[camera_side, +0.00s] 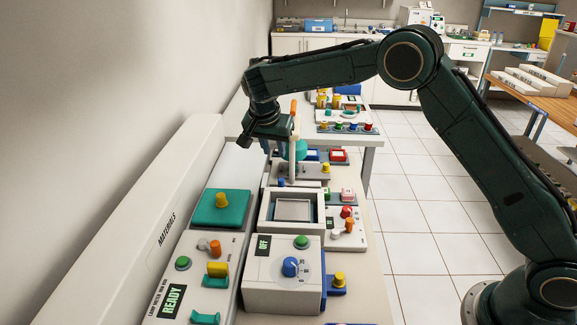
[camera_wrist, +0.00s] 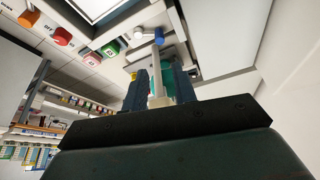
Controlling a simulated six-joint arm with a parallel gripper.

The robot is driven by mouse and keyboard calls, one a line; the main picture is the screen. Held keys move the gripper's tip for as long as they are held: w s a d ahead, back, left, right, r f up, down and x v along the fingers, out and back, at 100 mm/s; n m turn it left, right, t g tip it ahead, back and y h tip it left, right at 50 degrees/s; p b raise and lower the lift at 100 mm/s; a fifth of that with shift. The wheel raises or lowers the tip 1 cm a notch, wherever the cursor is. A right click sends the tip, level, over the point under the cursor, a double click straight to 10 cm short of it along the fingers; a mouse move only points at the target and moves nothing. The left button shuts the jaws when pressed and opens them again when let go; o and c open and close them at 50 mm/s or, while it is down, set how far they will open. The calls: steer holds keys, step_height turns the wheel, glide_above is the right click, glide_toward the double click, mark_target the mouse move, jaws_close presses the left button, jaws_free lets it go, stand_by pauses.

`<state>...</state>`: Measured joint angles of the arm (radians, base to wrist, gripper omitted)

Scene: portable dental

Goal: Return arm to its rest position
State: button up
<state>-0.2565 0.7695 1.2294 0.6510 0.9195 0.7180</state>
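My arm reaches over the bench from the right in the side view. My gripper (camera_side: 285,140) hangs above the far part of the white workstation, beside a pale upright post (camera_side: 292,165). In the wrist view my gripper (camera_wrist: 160,88) shows two dark blue fingers standing apart. A slim pale post (camera_wrist: 157,65) shows between them, with narrow gaps at its sides. I cannot tell how far the post is from the fingers. A teal part (camera_side: 299,150) sits near the post, and an orange tip shows above it.
A long white "MATERIALS" housing (camera_side: 165,232) runs along the left. A box with a blue knob (camera_side: 290,267) reads OFF, and a panel display (camera_side: 172,300) reads READY. A teal block with a yellow knob (camera_side: 221,207) stands nearby. Open tiled floor (camera_side: 400,190) lies right of the bench.

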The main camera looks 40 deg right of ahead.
steer(key=s+d+r+n+t+y, duration=0.1)
steer(key=s+d+r+n, duration=0.15)
steer(key=s+r, duration=0.6)
steer(key=s+d+r+n+t+y, duration=0.1)
steer(key=s+d+r+n, duration=0.15)
steer(key=s+r, duration=0.6)
steer(key=s+f+n+y, duration=0.1)
steer(key=s+f+n, duration=0.1)
steer(key=s, duration=1)
steer(key=s+f+n+t+y, duration=0.1)
steer(key=s+n, duration=0.3)
steer(key=s, duration=0.8)
steer(key=shift+s+a+f+n, duration=0.25)
steer(key=shift+a+f+n, duration=0.2)
steer(key=shift+f, duration=0.35)
